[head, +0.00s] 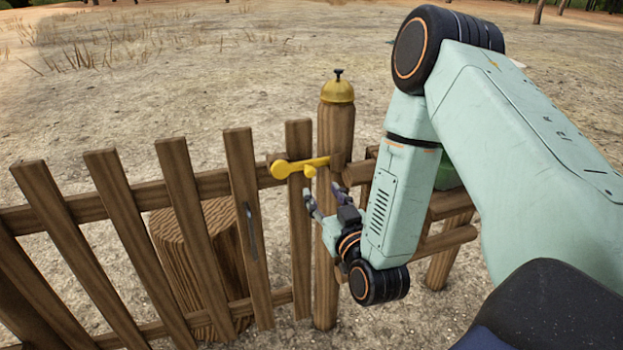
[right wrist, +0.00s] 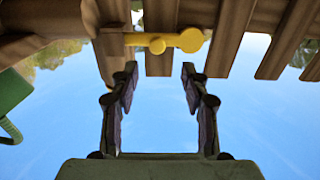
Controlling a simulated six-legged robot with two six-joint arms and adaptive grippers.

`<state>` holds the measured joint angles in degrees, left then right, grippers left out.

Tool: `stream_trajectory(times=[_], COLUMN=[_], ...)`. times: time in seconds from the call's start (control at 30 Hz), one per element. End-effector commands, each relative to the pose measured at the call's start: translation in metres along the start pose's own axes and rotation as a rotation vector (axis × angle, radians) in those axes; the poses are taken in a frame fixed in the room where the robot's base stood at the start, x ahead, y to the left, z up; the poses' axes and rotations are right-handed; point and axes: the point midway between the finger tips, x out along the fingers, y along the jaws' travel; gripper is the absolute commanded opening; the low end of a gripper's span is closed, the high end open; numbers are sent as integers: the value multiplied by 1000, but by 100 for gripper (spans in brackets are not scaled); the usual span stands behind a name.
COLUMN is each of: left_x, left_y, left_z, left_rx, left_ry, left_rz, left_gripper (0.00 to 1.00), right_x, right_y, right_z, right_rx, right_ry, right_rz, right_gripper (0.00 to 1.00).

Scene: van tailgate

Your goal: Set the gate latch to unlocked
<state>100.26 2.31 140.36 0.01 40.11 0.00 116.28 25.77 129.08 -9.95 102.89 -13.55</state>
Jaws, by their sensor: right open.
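A yellow gate latch (head: 300,167) lies roughly level across the gap between the wooden gate (head: 240,190) and its post (head: 327,260). It has a round end on the gate side and a small knob below the bar near its middle. My right gripper (head: 312,200) is just below and beside the latch, near the post, apart from it. In the right wrist view the latch (right wrist: 165,41) is ahead, above the fingertips, and my right gripper (right wrist: 160,75) is open and empty. My left gripper is not in view.
A yellow bell (head: 338,88) sits on top of the post. A tree stump (head: 210,245) stands behind the gate, which has a dark handle (head: 251,232). Wooden fence rails (head: 445,240) and a green object (head: 446,172) are right of the post, partly behind my arm. Dry open ground lies beyond.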

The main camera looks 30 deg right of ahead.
Motion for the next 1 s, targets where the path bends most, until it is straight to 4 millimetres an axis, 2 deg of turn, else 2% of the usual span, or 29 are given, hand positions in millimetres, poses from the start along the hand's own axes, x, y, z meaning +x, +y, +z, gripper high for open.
stream_trajectory(times=[0.5, 0.9, 1.0], left_x=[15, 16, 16], left_y=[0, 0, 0], left_z=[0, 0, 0], left_rx=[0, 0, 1], left_ry=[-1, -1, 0], left_rz=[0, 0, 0], left_gripper=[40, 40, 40], right_x=[61, 72, 72], right_y=[2, -1, -1], right_z=[0, -1, -1], right_rx=[1, 1, 1], right_ry=[4, 2, 2], right_rz=[2, 0, 0], right_gripper=[46, 46, 38])
